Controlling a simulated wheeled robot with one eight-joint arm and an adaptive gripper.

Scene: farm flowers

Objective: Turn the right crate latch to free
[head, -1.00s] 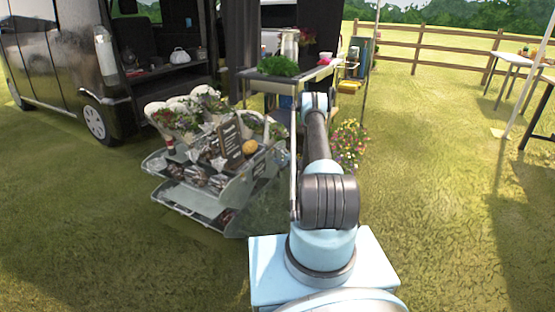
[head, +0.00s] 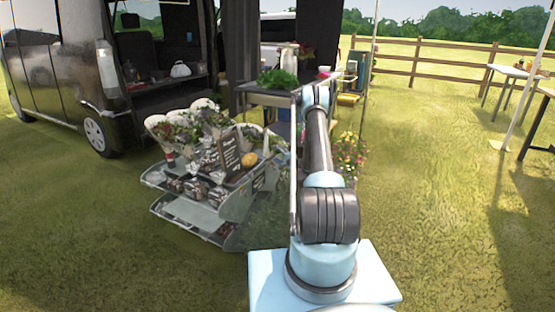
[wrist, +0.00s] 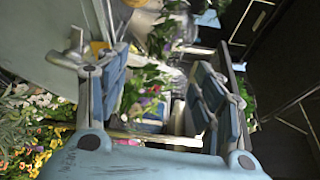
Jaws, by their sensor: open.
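My gripper (wrist: 160,75) is open in the wrist view, its two blue-grey fingers apart with no object clearly held between them. Green leaves and blurred pale and blue shapes show beyond the gap. A pale metal fitting with a lever-like part (wrist: 68,58) is just left of the left finger; I cannot tell whether it is the crate latch or whether the finger touches it. In the head view my arm hides the gripper, and no crate latch can be made out.
A grey tiered flower stand (head: 238,200) is left of my arm. A table with greenery (head: 278,78) stands behind it, with a dark van (head: 60,75) at left. Yellow and pink flowers (head: 350,150) are close right of the arm. Open grass (head: 430,190) lies farther right.

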